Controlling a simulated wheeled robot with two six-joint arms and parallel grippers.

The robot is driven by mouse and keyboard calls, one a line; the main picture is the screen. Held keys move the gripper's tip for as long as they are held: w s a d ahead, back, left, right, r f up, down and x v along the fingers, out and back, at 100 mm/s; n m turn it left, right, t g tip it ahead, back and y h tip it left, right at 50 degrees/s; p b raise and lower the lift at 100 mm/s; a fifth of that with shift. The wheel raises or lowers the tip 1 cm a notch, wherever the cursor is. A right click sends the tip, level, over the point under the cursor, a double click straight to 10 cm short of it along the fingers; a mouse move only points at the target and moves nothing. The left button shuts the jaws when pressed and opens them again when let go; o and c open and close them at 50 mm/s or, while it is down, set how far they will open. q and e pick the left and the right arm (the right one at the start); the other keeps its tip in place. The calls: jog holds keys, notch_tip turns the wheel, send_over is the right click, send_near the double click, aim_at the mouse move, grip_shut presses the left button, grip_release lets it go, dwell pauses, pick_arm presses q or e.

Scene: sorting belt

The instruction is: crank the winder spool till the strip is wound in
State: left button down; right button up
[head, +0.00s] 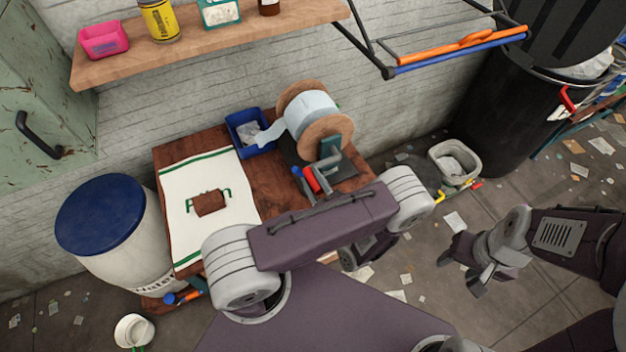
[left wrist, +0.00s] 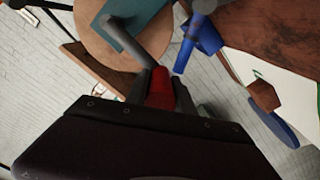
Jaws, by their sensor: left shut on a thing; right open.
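The winder spool (head: 327,134) has brown round flanges and stands at the back of the wooden table. The pale blue-white strip (head: 310,108) is wrapped around its core, and a tail of it hangs left to the blue bin. My left gripper (head: 308,181) is shut on the red crank handle (head: 311,179) at the spool's front. In the left wrist view the red handle (left wrist: 160,88) sits between the fingers, with the grey crank arm (left wrist: 128,42) and a spool flange (left wrist: 110,30) beyond. My right gripper (head: 478,272) is open and empty, off to the right above the floor.
A blue bin (head: 240,145) with white scraps stands left of the spool. A white towel (head: 186,172) with a brown block (head: 209,203) covers the table's left part. A shelf (head: 200,45) overhangs behind. A white waste bin (head: 437,160) stands on the littered floor right of the table.

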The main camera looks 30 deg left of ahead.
aim_at(322, 196)
pick_arm(q)
jog(key=shift+r, duration=0.1)
dwell(0.5)
jog(key=c, duration=1.1)
grip_release()
jog(key=v, duration=0.9)
